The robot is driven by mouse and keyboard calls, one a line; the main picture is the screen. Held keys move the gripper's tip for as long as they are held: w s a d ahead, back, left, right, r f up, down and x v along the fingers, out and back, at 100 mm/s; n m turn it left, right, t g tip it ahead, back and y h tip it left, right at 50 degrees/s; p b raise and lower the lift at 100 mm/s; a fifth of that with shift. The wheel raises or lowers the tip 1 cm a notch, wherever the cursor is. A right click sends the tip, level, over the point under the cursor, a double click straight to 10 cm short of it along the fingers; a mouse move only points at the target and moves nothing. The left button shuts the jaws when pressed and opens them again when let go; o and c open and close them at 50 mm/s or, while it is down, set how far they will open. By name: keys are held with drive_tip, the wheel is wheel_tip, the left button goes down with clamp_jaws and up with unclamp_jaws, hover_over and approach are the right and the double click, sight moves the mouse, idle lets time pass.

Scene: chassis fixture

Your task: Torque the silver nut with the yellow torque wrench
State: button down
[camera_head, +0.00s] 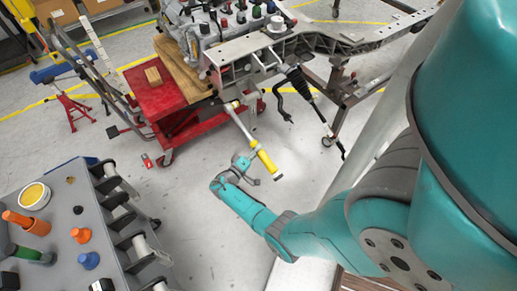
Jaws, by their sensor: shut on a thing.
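The yellow torque wrench (266,161) is at the centre of the head view. Its yellow grip points down and right, and its silver shaft runs up and left to the chassis fixture's lower edge. My gripper (259,155) is small in this view, at the wrench's yellow grip, and is shut on it. The wrench head is close to the chassis fixture (240,62), but I cannot tell whether it touches it. I cannot make out the silver nut; it is too small or hidden near the wrench head.
A red cart (155,98) with wooden blocks stands left of the fixture. A grey tool stand (65,222) with coloured-handled tools is at lower left. A black shaft (312,100) hangs from the fixture. A red jack stand (74,112) is at far left. The floor between is clear.

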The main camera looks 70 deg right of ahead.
drive_tip(key=shift+w+a+r, duration=0.1)
drive_tip(key=shift+w+a, duration=0.45)
drive_tip(key=shift+a, duration=0.25)
drive_tip(key=shift+w+a, duration=0.4)
drive_tip(key=shift+a, duration=0.3)
drive_tip(key=shift+w+a, duration=0.45)
drive_tip(key=shift+a, duration=0.25)
